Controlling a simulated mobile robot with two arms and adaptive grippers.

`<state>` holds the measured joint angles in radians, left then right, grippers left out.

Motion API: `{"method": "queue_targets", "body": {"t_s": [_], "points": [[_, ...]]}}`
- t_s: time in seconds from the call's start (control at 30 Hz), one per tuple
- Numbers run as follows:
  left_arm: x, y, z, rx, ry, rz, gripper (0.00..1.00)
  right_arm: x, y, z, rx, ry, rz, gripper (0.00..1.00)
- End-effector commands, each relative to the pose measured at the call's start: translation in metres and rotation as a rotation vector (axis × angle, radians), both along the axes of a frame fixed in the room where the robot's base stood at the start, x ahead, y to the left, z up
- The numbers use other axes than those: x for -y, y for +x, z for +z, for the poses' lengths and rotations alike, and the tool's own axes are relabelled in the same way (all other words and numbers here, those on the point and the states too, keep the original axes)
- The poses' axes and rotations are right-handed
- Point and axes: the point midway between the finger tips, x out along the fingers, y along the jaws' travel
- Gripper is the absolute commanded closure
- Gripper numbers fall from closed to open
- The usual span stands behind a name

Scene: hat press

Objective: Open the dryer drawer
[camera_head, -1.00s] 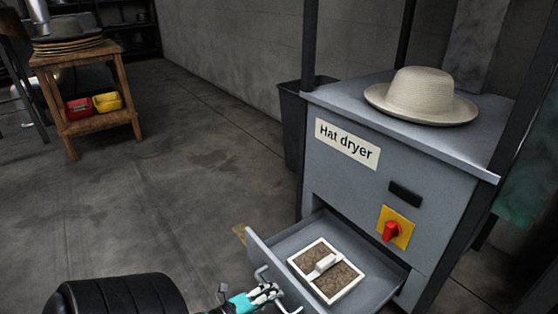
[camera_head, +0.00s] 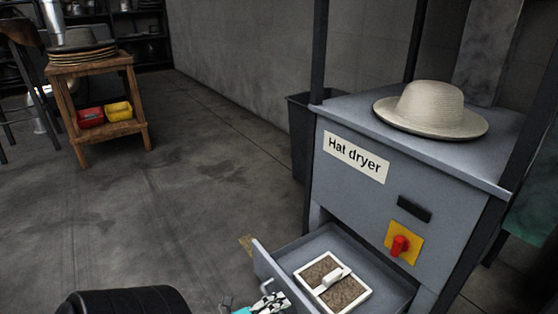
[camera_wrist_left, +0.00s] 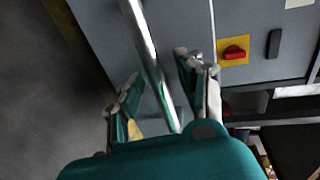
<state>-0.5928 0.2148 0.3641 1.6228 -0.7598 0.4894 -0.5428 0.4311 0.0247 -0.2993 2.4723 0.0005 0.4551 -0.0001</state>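The grey dryer drawer (camera_head: 378,266) is pulled out of the hat dryer (camera_head: 340,200), with its inside showing in the head view. A framed brown pad with a white handle (camera_head: 335,282) lies in it. The drawer's metal handle (camera_head: 267,285) is on its front, partly hidden by my left gripper (camera_head: 264,308), which is cut off by the bottom edge. In the left wrist view, my left gripper (camera_wrist_left: 160,75) is open, its fingers on either side of a shiny metal bar (camera_wrist_left: 147,40), with gaps visible. My right gripper is not in view.
A pale hat (camera_head: 432,110) rests on the dryer top. A red knob (camera_head: 400,245) on a yellow plate sits right of the drawer. A dark bin (camera_head: 298,135) stands behind. A wooden stand (camera_head: 100,110) with hats is at the far left. The floor between is clear.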

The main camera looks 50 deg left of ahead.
Motion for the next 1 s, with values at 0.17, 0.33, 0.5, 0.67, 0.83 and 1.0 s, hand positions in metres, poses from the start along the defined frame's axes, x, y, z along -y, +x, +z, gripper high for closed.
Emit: {"method": "queue_targets", "body": {"t_s": [0.17, 0.33, 0.5, 0.67, 0.83, 1.0], "points": [[-0.003, -0.034, 0.005, -0.005, -0.001, 0.002, 0.62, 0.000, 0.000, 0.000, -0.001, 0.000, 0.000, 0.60], [-0.005, -0.070, 0.013, -0.005, -0.001, 0.002, 0.62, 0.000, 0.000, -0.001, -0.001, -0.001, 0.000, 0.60], [-0.007, -0.097, 0.019, -0.003, -0.001, 0.001, 0.62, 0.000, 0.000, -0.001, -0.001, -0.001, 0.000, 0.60], [-0.009, -0.109, 0.022, -0.001, 0.000, 0.000, 0.62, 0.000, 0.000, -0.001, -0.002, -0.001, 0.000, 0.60], [-0.009, -0.111, 0.023, 0.000, 0.000, 0.000, 0.62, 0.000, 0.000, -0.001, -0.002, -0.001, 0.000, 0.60], [-0.009, -0.110, 0.023, 0.000, 0.000, 0.000, 0.62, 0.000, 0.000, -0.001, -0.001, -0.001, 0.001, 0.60]]}}
